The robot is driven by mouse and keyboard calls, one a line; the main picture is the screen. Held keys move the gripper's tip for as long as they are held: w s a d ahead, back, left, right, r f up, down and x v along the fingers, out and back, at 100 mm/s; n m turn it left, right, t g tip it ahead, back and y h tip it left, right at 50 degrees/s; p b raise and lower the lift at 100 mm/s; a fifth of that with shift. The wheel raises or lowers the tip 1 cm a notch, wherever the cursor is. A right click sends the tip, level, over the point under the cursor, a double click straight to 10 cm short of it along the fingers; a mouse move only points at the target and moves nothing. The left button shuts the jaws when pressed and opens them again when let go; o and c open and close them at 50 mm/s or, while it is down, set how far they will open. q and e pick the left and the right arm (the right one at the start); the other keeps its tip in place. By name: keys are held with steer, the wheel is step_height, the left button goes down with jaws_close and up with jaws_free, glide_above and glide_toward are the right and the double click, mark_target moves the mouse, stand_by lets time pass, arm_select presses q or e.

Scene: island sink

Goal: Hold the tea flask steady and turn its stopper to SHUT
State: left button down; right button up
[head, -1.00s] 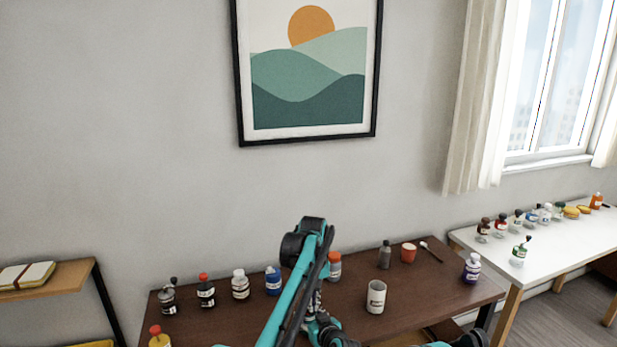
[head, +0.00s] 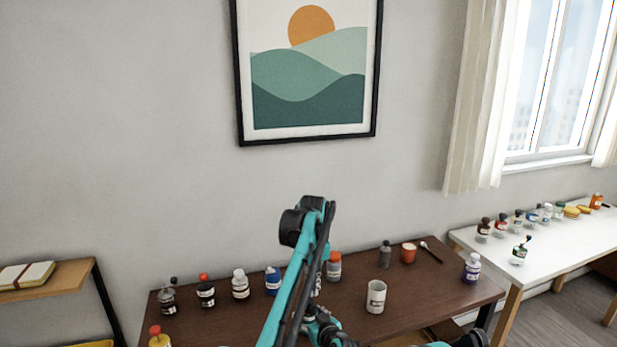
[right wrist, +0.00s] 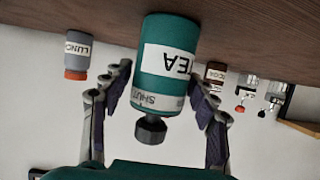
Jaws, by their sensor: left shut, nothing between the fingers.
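The tea flask (right wrist: 166,82) is a green cylinder with a white TEA label. It appears upside down in the right wrist view, with its base against the brown tabletop. A pale band marked SHUT (right wrist: 157,101) runs round it near the dark stopper (right wrist: 150,130). My right gripper (right wrist: 164,85) is open, with one finger on each side of the flask and visible gaps on both sides. In the head view my teal arm covers most of the flask's place on the table. My left gripper does not show in either view.
Beside the flask stands a grey LUNCH flask (right wrist: 77,53) with an orange cap, also in the head view (head: 334,266). A row of bottles stands along the brown table (head: 430,285). A pale mug (head: 376,297) and a red cup (head: 408,253) stand to the right.

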stand_by(0.3)
